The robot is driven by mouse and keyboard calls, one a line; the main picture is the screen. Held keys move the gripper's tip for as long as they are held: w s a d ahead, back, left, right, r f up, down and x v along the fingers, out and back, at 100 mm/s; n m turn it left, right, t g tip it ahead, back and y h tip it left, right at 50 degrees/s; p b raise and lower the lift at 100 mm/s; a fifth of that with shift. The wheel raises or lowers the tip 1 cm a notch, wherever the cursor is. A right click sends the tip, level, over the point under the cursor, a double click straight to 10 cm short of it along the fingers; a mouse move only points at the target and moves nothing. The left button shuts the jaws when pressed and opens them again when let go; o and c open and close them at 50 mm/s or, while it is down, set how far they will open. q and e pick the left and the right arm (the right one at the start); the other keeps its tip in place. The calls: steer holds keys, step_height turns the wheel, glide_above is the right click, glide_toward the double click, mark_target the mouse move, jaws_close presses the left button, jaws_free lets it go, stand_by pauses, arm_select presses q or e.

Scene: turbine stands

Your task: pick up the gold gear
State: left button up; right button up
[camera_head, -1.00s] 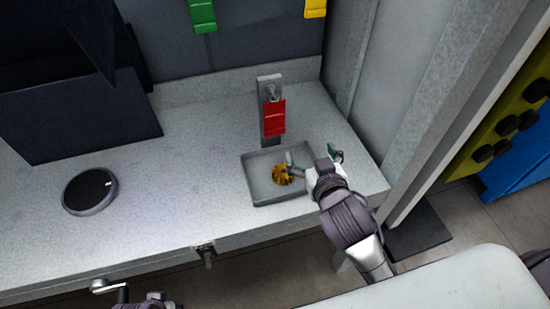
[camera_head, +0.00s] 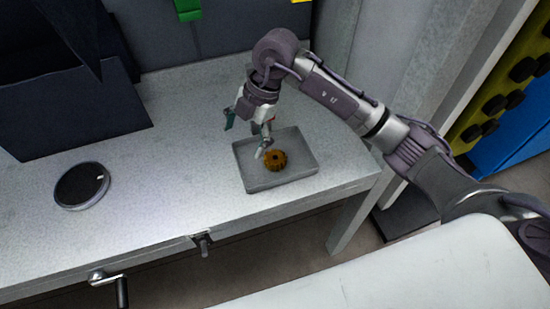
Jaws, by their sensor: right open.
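The gold gear (camera_head: 275,160) lies in a shallow grey tray (camera_head: 296,176) on the metal bench. My right gripper (camera_head: 246,138) is open and points down at the tray's back left corner. One of its fingertips is close to the gear's upper left side; I cannot tell whether it touches. Nothing is between the fingers. My left gripper is not in view.
A round dark disc (camera_head: 82,186) lies on the bench at the left. A dark box (camera_head: 75,125) stands behind it. A latch (camera_head: 202,244) is on the bench's front edge. The bench between disc and tray is clear.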

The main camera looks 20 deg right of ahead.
steer(key=w+d+r+m+h, duration=0.1)
steer(key=w+d+m+h, duration=0.2)
steer(key=d, duration=0.5)
steer(key=h+p, duration=0.1)
glide_above(276, 156)
step_height(276, 156, down, 8)
steer(key=shift+d+r, duration=0.1)
steer(key=shift+r, duration=0.05)
steer(key=shift+s+f+p, duration=0.1)
steer(key=shift+f+p, duration=0.95)
steer(key=shift+f, duration=1.8)
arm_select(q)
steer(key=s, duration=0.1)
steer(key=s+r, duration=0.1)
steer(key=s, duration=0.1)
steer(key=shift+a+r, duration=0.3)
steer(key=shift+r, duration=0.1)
arm_select(e)
jaws_close()
steer(key=shift+r, duration=0.1)
